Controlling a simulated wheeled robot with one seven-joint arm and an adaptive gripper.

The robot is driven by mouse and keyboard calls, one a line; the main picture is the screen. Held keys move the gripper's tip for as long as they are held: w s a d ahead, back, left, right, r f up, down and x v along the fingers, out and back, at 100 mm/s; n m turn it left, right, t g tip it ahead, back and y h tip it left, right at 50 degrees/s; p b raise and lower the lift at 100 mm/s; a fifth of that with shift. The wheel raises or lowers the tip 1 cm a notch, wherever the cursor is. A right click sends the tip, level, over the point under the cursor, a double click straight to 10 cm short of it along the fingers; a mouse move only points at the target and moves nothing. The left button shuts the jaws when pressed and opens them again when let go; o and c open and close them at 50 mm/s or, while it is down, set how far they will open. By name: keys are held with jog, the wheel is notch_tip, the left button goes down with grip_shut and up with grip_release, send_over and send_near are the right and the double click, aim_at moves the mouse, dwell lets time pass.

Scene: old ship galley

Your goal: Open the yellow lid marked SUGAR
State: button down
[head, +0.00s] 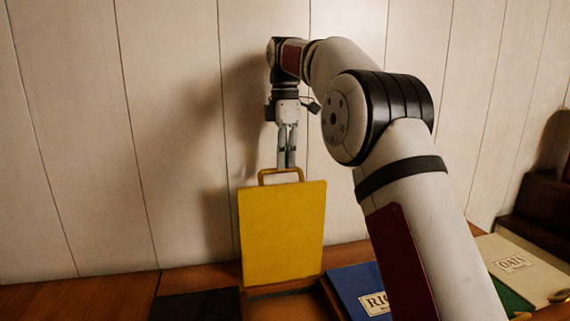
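The yellow lid (283,235) stands about upright in the head view, its broad plain face toward me. No SUGAR marking shows on this face. Its loop handle (281,172) is at the top edge. My gripper (287,163) points down from above, its two fingers close together, with the tips right at the handle's top bar. I see no handle bar between the fingers, and whether they touch it is unclear. Below the lid, a brown wooden opening or frame (285,306) shows in the counter, partly cut by the picture's lower edge.
A blue lid (352,284) with a partly hidden label starting "RI" lies to the right. A cream lid marked OATS (522,268) lies farther right, with green beside it. A dark panel (195,306) is at the left. A pale plank wall (170,130) stands close behind.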

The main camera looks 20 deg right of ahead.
jog(key=shift+g, duration=0.4)
jog(key=shift+w+f+b, duration=0.6)
jog(key=shift+w+f, duration=1.1)
jog(key=shift+w, duration=0.15)
jog(key=c, duration=1.7)
grip_release()
jog(key=shift+o, duration=0.2)
jog(key=shift+w+r, duration=0.1)
jog(key=shift+w, duration=0.05)
jog(key=shift+r, duration=0.1)
